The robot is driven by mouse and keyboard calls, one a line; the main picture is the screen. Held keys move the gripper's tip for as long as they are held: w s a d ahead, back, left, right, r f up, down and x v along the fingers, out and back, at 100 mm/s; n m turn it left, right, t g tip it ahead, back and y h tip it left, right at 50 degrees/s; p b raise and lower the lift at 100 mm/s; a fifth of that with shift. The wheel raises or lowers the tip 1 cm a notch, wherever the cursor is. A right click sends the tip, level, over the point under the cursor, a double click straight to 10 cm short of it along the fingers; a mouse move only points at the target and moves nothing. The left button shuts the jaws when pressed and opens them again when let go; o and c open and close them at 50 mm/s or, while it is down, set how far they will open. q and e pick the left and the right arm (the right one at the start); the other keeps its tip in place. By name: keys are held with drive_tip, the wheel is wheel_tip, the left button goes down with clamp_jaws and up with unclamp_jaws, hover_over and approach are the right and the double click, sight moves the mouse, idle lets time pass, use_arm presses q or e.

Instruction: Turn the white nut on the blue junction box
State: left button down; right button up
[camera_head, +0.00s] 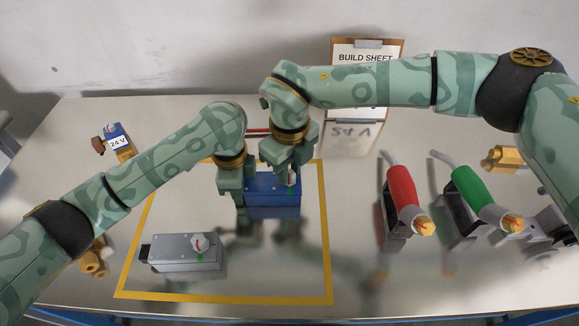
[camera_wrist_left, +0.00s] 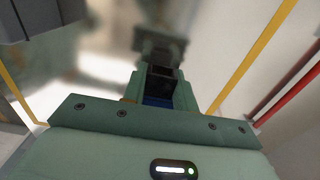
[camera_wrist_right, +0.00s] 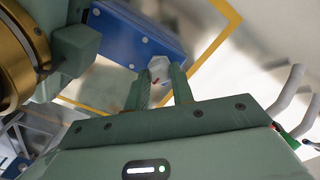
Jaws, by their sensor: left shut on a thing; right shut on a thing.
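The blue junction box (camera_head: 270,198) stands inside the yellow outline at the middle of the table. My left gripper (camera_head: 235,194) is shut on the box at its left end; a bit of blue shows between its fingers in the left wrist view (camera_wrist_left: 158,101). The white nut (camera_wrist_right: 160,66) is on the box near its right end, with a small red mark. My right gripper (camera_wrist_right: 161,78) is shut on the nut from above. In the head view my right gripper (camera_head: 288,170) partly hides the nut.
A grey box (camera_head: 178,262) with a whitish nut and green mark stands front left inside the yellow outline (camera_head: 327,235). Red (camera_head: 401,187) and green (camera_head: 473,187) handled tools stand in holders at right. A build sheet (camera_head: 365,58) stands behind. A small "24 V" blue block (camera_head: 115,134) is back left.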

sight(290, 173)
idle(0.4)
drive_tip(key=o, duration=1)
wheel_tip(290, 173, up, 12)
use_arm(q)
drive_tip(key=c, duration=1)
unclamp_jaws()
drive_tip(key=shift+r, duration=0.1)
